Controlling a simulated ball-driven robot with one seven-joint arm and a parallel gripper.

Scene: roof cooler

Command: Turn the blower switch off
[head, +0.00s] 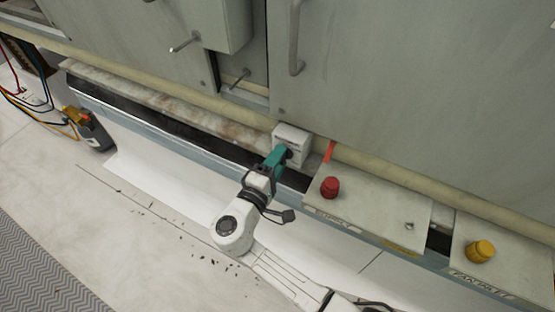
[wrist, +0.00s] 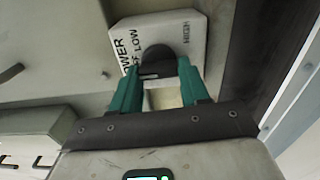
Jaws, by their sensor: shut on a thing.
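The blower switch is a small white box (head: 293,134) on the ledge at the foot of the grey cabinet. In the wrist view its white face (wrist: 195,25) has lettering that reads "LOW" and "HIGH", with another word partly cut off. Its dark round knob (wrist: 158,58) sits between my teal fingers. My gripper (head: 281,154) is shut on this knob, with a finger on each side; the gripper also shows in the wrist view (wrist: 160,75). The knob's pointer is not clear, so I cannot tell its setting. The head view mostly hides the knob behind my fingers.
A panel with a red knob (head: 330,187) lies right of the switch, and a yellow knob (head: 481,250) is farther right. A red strip (head: 329,151) stands close beside the switch. Cabinet handles (head: 295,45) stick out above.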

